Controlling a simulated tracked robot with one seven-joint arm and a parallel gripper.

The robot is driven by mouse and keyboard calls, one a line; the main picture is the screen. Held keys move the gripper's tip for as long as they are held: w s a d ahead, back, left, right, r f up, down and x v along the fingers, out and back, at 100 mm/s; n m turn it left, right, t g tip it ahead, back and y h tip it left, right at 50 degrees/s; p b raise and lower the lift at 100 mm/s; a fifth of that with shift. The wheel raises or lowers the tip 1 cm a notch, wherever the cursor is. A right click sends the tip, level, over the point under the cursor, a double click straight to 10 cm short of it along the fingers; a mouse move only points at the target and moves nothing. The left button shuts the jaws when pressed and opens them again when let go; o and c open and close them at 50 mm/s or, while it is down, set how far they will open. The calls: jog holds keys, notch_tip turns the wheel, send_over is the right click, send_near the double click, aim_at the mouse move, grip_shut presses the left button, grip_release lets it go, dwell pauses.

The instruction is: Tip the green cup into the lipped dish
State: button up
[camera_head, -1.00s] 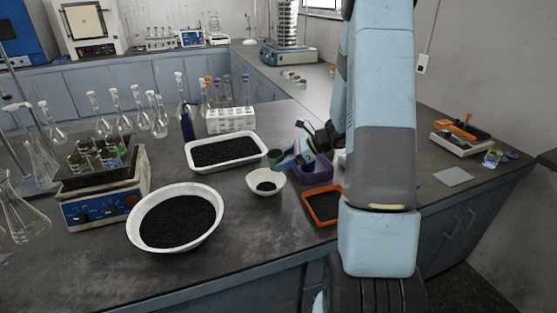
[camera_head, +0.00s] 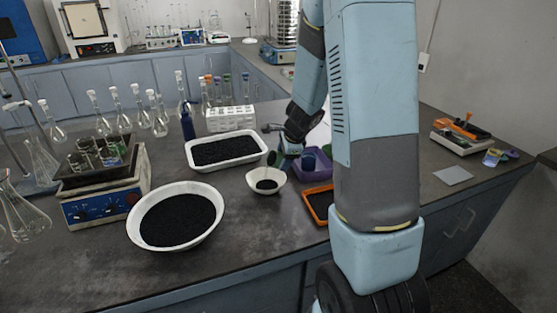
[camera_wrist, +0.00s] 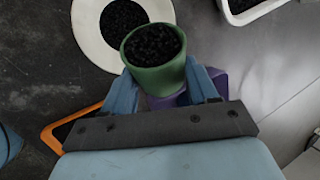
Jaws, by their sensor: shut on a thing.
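My gripper (camera_wrist: 163,82) is shut on the green cup (camera_wrist: 158,78), with one blue finger on each side of it. In the wrist view the cup holds black granules close below its rim. In the head view the green cup (camera_head: 274,158) is small and partly hidden by my gripper (camera_head: 284,156); its exact tilt is hard to tell. A small white dish (camera_head: 252,183) stands just below and in front of the cup, with a patch of black granules inside. In the wrist view the white dish (camera_wrist: 84,22) lies beyond the cup, whose rim overlaps the dish's edge.
A purple container (camera_head: 322,172) and an orange-rimmed tray (camera_head: 310,206) stand right of the dish, the tray partly behind my arm. A white tray (camera_head: 208,168) and a large white bowl (camera_head: 138,238), both with black granules, stand left. A white tube rack (camera_head: 231,124) is behind.

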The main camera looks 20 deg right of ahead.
jog(key=shift+a+h, duration=0.15)
jog(key=shift+h, duration=0.55)
jog(key=shift+a+n+h, duration=0.3)
jog(key=shift+n+h, duration=0.1)
jog(key=shift+h, duration=0.4)
jog(key=shift+a+t+h, duration=0.3)
jog(key=shift+a+h, duration=0.05)
jog(key=shift+h, duration=0.55)
jog(key=shift+s+a+n+h, duration=0.1)
jog(key=shift+a+n+h, duration=0.15)
jog(key=shift+h, duration=0.35)
jog(key=shift+a+r+n+t+h, duration=0.15)
jog(key=shift+a+n+h, duration=0.15)
jog(key=shift+h, duration=0.45)
jog(key=shift+a+r+n+t+h, duration=0.15)
jog(key=shift+a+h, duration=0.2)
jog(key=shift+h, duration=0.4)
jog(key=shift+a+r, duration=0.1)
jog(key=shift+d+m+y, duration=0.4)
jog(key=shift+d+y, duration=0.55)
jog(key=shift+y, duration=0.55)
jog(key=shift+d+y, duration=0.15)
jog(key=shift+y, duration=0.15)
